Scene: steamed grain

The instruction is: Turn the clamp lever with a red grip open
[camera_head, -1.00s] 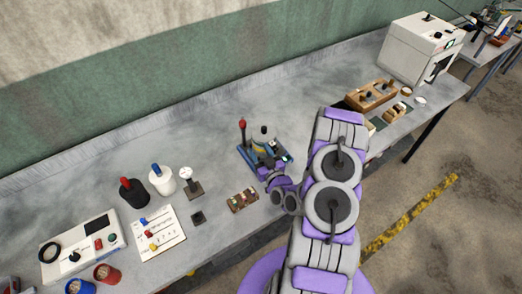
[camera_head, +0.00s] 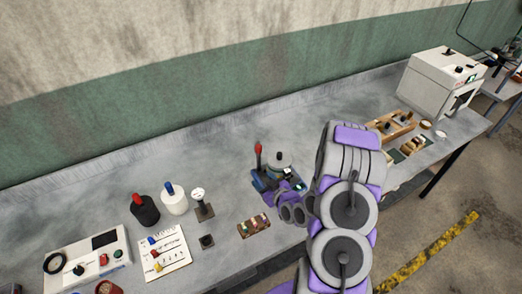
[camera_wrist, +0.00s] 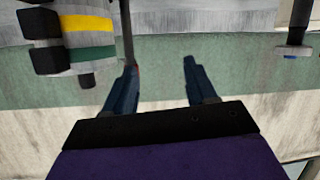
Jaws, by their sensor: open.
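In the wrist view, the lever's dark rod (camera_wrist: 127,35) comes down beside my left-hand finger, and only a speck of red shows at that fingertip. My gripper is open in the wrist view (camera_wrist: 161,64), its two dark fingers apart with nothing visibly held between them. I cannot tell whether the finger touches the lever. In the head view my arm partly hides the fixture, and the fingertips are not clear.
A banded cylinder (camera_wrist: 88,28) with black knobs is close at left in the wrist view. A white machine (camera_head: 438,82) is far right.

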